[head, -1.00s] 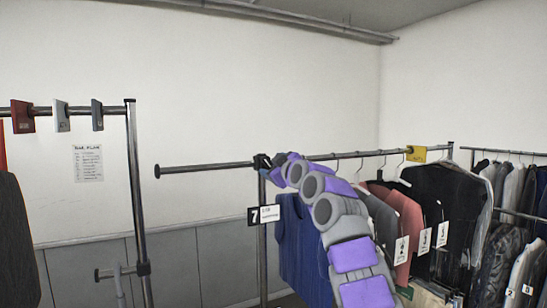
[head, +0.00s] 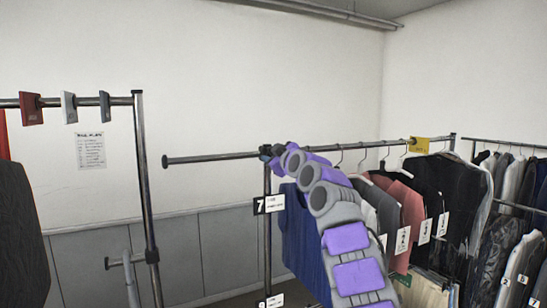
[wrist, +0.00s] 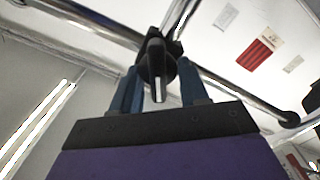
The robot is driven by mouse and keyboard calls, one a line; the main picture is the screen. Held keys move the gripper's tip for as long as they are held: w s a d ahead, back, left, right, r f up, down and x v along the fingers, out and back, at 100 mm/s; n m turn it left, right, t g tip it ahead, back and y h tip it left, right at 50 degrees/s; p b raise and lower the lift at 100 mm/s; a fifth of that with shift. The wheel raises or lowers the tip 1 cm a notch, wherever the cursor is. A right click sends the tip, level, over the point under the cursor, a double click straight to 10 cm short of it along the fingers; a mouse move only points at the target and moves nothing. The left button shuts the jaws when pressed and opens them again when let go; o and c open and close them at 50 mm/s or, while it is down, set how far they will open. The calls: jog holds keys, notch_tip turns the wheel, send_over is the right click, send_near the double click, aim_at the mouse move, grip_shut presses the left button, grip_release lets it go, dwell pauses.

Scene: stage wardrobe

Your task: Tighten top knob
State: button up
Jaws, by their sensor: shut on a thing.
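The top knob (wrist: 156,62) is black, with a lever-like grip, on the joint where the rack's post meets its top rail. In the wrist view my gripper (wrist: 158,82) has one blue finger on each side of the knob and is shut on it. In the head view my gripper (head: 272,157) is at the top of the post, left of the hanging clothes. There it is small and partly hidden by my purple and grey arm, and the knob cannot be told apart from the dark joint.
The chrome top rail (head: 210,157) runs left past the post to a free end. A number 7 tag (head: 260,206) hangs on the post. Several garments (head: 400,210) hang close on the right. Another rack (head: 146,200) stands at left, with open space between.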

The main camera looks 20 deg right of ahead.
jog(key=shift+a+f, duration=0.15)
jog(key=shift+a, duration=0.05)
jog(key=shift+c, duration=0.7)
jog(key=shift+d+f, duration=0.1)
jog(key=shift+d, duration=0.25)
jog(key=shift+c, duration=1)
jog(key=shift+a+f+m+b, duration=0.1)
jog(key=shift+a+m+b, duration=0.05)
jog(key=shift+m+b, duration=0.15)
jog(key=shift+w+f, duration=0.1)
jog(key=shift+d+r+m+b, duration=0.15)
jog(key=shift+m+b, duration=0.25)
jog(key=shift+m, duration=1.15)
jog(key=shift+d+r+m+b, duration=0.1)
jog(key=shift+m+b, duration=0.25)
jog(key=shift+m, duration=1.2)
jog(key=shift+s, duration=0.2)
jog(key=shift+r+m, duration=0.25)
jog(key=shift+m, duration=0.15)
